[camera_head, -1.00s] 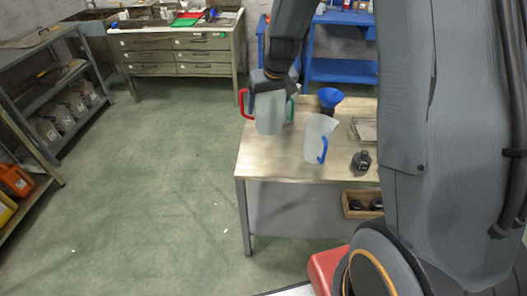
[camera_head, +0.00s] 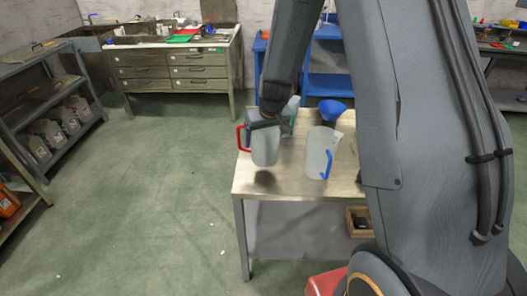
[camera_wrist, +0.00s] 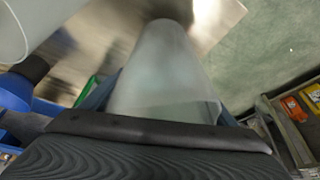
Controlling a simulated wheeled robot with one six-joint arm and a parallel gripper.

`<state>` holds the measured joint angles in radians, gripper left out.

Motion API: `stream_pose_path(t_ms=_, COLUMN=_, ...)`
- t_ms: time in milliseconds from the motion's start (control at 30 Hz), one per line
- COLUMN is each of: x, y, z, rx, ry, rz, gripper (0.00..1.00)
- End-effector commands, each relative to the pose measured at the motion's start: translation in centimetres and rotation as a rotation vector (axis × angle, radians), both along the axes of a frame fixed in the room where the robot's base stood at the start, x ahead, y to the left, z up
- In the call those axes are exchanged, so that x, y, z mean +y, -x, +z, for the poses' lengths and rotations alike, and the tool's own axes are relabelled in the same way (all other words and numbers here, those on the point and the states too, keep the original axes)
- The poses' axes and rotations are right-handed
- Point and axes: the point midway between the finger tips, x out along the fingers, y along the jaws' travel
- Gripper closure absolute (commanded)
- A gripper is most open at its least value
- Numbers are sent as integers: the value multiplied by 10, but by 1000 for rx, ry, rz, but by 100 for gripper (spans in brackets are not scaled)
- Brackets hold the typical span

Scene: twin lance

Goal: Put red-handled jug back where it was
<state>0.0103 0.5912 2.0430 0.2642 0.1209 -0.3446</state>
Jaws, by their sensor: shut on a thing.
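The red-handled jug (camera_head: 265,149) is a translucent pale jug, held near the left end of the wooden-topped table (camera_head: 281,185). Its red handle points left. My gripper (camera_head: 266,121) is shut on its upper part. A dark shadow lies on the tabletop below the jug, so it appears to hang a little above the surface. In the wrist view the jug (camera_wrist: 165,70) fills the middle, ahead of my gripper (camera_wrist: 158,122); the fingertips are mostly hidden.
A blue-handled jug (camera_head: 316,152) stands just right of the held jug. A green-handled jug (camera_head: 291,108) is behind, partly hidden by my arm. A blue funnel (camera_head: 332,108) stands at the back. The tabletop's front left is clear.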

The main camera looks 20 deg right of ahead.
Motion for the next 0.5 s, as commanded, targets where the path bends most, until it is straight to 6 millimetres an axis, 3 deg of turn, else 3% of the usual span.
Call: stream_pose_path(t_ms=500, x=0, y=-1, z=-47, rx=-2, ry=0, rz=0, gripper=68)
